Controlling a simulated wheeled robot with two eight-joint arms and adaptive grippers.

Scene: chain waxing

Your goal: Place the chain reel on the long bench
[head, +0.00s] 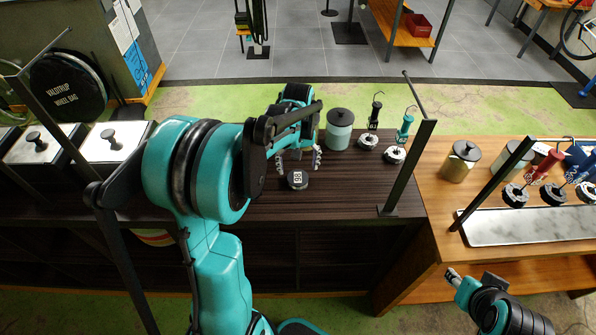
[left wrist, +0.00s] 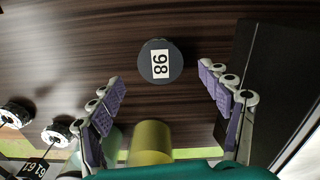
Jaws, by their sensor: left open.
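A dark round puck-like piece (head: 297,180) with a white label, apparently 98, sits on the dark-topped bench (head: 340,190); I cannot tell if it is the chain reel. My left gripper (head: 298,160) is open and empty above it. In the left wrist view the piece (left wrist: 160,70) shows between the spread purple-padded fingers, apart from both. Black-and-white reel-like discs (head: 394,155) stand by hooked black and teal handles on the same bench. My right gripper (head: 462,279) is low at the lower right, beside the lighter wooden bench; its jaw state is unclear.
A grey-green lidded canister (head: 339,130) stands behind the left gripper. Lidded metal boxes (head: 112,142) fill the bench's left end. Dark frame posts (head: 410,165) rise at the bench's right end. The lighter bench (head: 420,240) holds another canister (head: 461,160), more discs and a marbled tray (head: 530,226).

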